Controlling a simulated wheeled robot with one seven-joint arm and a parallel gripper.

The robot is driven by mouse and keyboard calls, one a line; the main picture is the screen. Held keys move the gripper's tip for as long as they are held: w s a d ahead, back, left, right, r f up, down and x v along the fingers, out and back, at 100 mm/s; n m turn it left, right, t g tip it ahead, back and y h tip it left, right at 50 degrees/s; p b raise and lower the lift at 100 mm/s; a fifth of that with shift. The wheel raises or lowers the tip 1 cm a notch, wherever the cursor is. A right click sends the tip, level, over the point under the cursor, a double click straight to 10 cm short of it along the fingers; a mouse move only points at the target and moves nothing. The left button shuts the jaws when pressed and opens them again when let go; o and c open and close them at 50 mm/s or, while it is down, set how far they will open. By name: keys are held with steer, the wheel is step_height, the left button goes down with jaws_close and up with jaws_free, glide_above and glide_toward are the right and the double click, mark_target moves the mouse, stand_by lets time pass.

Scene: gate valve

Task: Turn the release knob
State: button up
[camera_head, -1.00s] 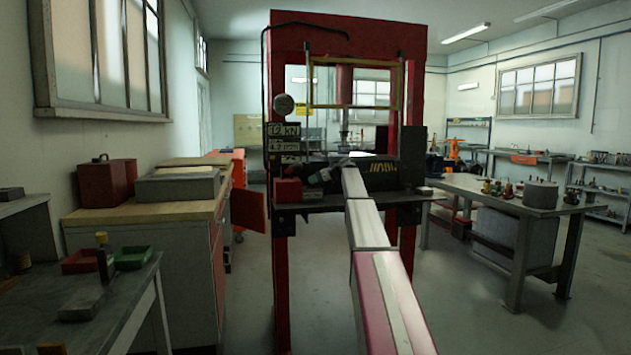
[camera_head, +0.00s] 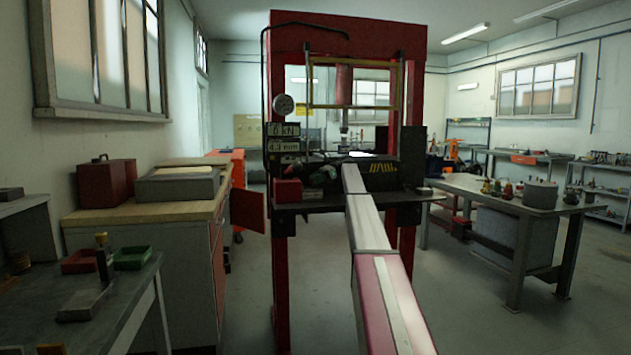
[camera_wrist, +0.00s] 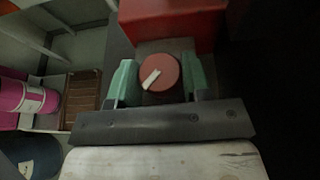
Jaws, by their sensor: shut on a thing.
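The release knob (camera_wrist: 160,73) is a round red knob with a white pointer mark in the wrist view. Its mark slants down to the left. My gripper (camera_wrist: 160,80) has its two teal fingers at the left and right of the knob, closed on it. In the head view my gripper (camera_head: 326,172) is small and dark at the front of the red press (camera_head: 345,32), at its bed. The knob cannot be made out there.
A red box (camera_wrist: 170,22) sits just beyond the knob in the wrist view. The press carries a round gauge (camera_head: 283,104) and a digital display (camera_head: 284,130). A wooden-topped cabinet (camera_head: 150,215) stands left, a metal workbench (camera_head: 500,198) right.

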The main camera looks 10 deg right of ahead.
steer(key=shift+n+g, duration=0.5)
steer(key=o, duration=0.9)
steer(key=shift+o, duration=0.2)
steer(key=shift+r, duration=0.55)
step_height(320, 180, up, 3)
steer(key=shift+w+f, duration=0.1)
steer(key=shift+f, duration=0.05)
steer(key=s+a+r, duration=0.5)
steer(key=a+r, duration=0.2)
steer(key=a, duration=0.3)
steer(key=shift+a+r, duration=0.15)
steer(key=shift+a, duration=0.15)
